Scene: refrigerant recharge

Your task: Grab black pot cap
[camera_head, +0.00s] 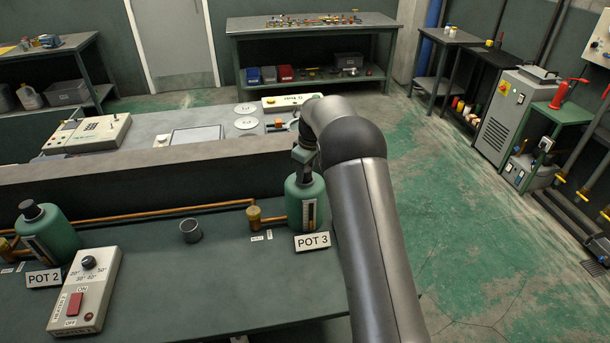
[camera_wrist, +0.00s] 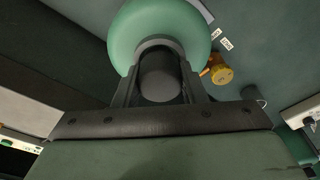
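The green pot labelled POT 3 (camera_head: 305,203) stands upright on the near bench, below my gripper (camera_head: 303,165). In the wrist view its green body (camera_wrist: 124,38) lies beyond the fingers. A dark round cap (camera_wrist: 160,84) sits between the two fingers of my gripper (camera_wrist: 161,70), with a finger close on each side. I cannot tell whether the fingers touch it. In the head view my gripper and arm mostly hide this cap. A second green pot, POT 2 (camera_head: 48,232), at the left has a black cap (camera_head: 31,210) on top.
A copper pipe (camera_head: 160,213) runs along the bench, with a brass fitting (camera_head: 254,217) beside POT 3. A small grey cup (camera_head: 190,231) and a switch box (camera_head: 85,290) stand further left. The bench front between the box and my arm is clear.

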